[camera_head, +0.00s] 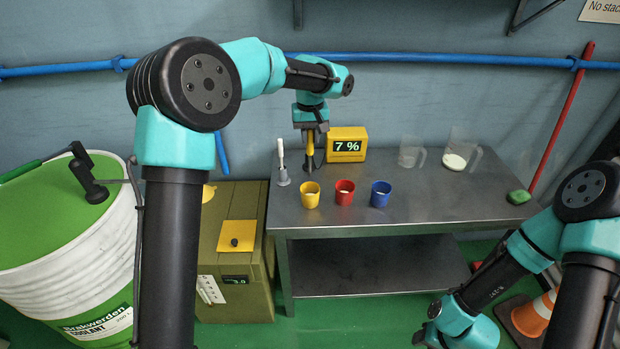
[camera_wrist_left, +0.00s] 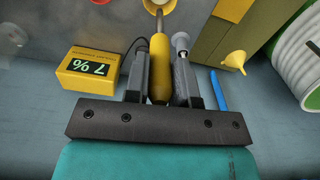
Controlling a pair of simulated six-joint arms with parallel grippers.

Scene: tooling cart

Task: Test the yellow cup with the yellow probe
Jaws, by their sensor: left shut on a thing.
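The yellow cup (camera_head: 310,195) stands on the metal table at the left of a row of cups, with something pale inside. A yellow rim at the top of the left wrist view (camera_wrist_left: 160,5) looks like this cup. My left gripper (camera_head: 310,131) is shut on the yellow probe (camera_head: 310,144), which hangs upright behind the yellow cup. The left wrist view shows the probe (camera_wrist_left: 158,68) between the fingers, its thin shaft pointing towards the cup. The yellow meter (camera_head: 347,144) reads 7 %. My right gripper (camera_head: 424,335) is low at the right; its jaw opening cannot be made out.
A red cup (camera_head: 345,192) and a blue cup (camera_head: 381,193) stand right of the yellow one. Two clear jugs, one here (camera_head: 411,152), stand at the back.

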